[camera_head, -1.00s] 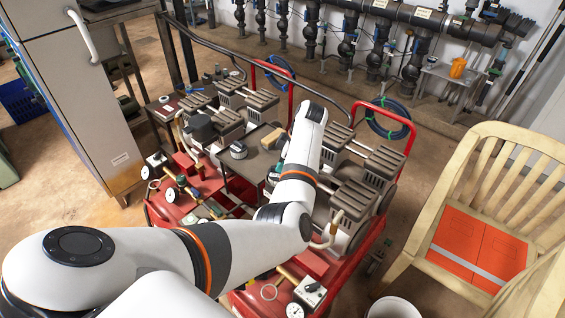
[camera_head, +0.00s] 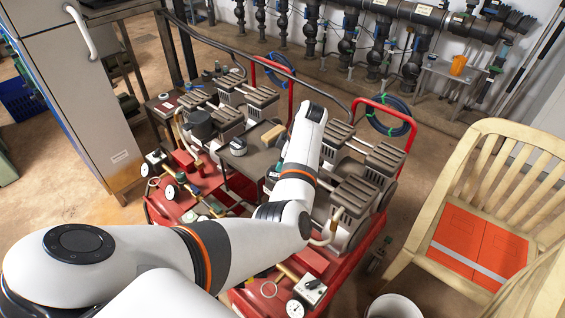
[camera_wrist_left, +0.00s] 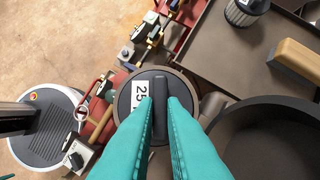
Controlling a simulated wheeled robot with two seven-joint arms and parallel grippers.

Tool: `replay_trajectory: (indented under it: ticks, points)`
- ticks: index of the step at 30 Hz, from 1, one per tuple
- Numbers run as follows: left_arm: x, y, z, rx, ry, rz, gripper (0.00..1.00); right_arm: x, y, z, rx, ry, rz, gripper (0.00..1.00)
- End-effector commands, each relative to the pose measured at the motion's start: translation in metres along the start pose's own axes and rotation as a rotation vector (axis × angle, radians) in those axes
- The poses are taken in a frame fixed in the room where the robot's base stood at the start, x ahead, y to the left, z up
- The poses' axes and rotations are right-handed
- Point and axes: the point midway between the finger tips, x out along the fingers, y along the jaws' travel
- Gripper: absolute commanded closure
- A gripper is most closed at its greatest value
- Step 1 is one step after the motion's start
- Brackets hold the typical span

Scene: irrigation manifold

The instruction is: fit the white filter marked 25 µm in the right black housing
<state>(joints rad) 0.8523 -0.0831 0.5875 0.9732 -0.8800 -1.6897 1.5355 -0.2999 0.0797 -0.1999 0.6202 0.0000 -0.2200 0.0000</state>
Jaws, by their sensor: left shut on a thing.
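In the left wrist view my left gripper (camera_wrist_left: 160,115) has its teal fingers shut on the bar of a dark round top with a white label reading 25, the filter marked 25 µm (camera_wrist_left: 128,104). Its sides are hidden beneath the top. A wide black open housing (camera_wrist_left: 255,106) lies to the right, partly covered by the fingers; the filter is beside it. Another black housing (camera_head: 199,124) stands left of the tray. My right gripper is not in view.
A grey tray (camera_head: 245,168) holds another grey-white filter (camera_head: 238,146) and a brush (camera_head: 273,134). Red carts (camera_head: 330,281) with gauges and valves surround the work area. A wooden chair (camera_head: 440,170) stands at right, a white bucket (camera_head: 395,305) in front.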

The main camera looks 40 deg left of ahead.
Motion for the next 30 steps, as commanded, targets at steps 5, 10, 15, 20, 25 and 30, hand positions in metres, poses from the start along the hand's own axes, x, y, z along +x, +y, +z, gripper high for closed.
replay_trajectory:
  ticks: [5, 10, 15, 20, 25, 30]
  points:
    - [0.003, -0.0001, -0.0011, 0.0, 0.0, 0.0, 1.0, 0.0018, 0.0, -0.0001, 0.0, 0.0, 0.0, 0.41]
    - [0.0037, 0.0002, -0.0014, 0.0, 0.0, 0.001, 0.74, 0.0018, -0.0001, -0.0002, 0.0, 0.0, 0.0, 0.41]
    - [0.0041, 0.0005, -0.0016, 0.001, 0.0, 0.002, 0.65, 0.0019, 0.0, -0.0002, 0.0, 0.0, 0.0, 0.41]
    - [0.0046, 0.0009, -0.0019, 0.002, 0.0, 0.003, 0.54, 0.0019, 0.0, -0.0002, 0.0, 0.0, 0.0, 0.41]
    - [0.0049, 0.0012, -0.0021, 0.002, 0.0, 0.004, 0.54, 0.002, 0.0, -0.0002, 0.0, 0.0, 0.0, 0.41]
    - [0.0034, 0.0014, -0.0015, 0.003, 0.0, 0.005, 0.54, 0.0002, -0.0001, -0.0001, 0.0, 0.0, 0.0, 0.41]
